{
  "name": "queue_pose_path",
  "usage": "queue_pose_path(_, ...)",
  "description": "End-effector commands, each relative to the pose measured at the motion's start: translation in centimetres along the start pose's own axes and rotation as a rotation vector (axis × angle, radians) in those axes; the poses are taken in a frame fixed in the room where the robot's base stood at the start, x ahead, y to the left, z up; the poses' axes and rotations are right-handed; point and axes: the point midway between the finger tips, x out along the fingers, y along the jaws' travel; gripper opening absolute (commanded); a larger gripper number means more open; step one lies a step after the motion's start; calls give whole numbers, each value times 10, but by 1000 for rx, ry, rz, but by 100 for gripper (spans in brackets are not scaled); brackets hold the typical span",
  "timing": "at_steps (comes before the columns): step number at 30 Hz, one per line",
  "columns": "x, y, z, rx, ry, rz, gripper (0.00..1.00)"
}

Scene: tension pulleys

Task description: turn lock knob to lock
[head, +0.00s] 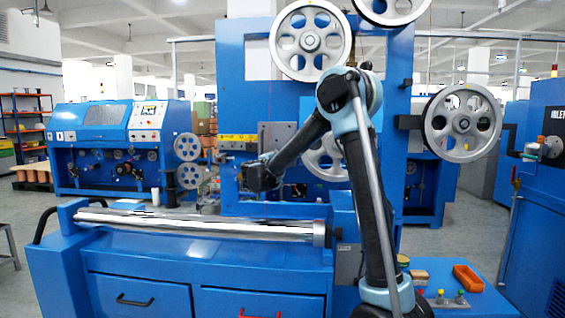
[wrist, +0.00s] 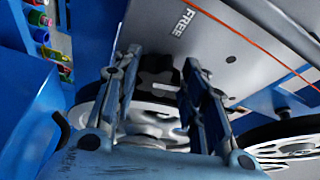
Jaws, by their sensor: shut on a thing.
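The lock knob (wrist: 158,75) is dark with a lobed rim and sits at the lower edge of a grey metal plate (wrist: 215,60). The plate carries the word FREE (wrist: 186,21) above the knob. My gripper (wrist: 160,65) has one finger on each side of the knob and is shut on it. In the head view my gripper (head: 262,178) is in front of the blue machine's panel, below the grey plate (head: 278,136). The knob cannot be made out there. The knob's pointer direction and any other label are not readable.
Large grey pulleys (head: 311,40) stand above and to the right (head: 462,122). In the wrist view an orange wire (wrist: 255,45) crosses the plate, and wheels lie behind the knob. A steel roller (head: 200,222) on a blue cabinet lies below my arm.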

Motion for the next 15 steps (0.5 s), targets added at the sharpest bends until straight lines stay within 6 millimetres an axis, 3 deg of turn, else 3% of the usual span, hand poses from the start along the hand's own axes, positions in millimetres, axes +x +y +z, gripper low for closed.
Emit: queue_pose_path(15,0,1,-3,198,6,86,15)
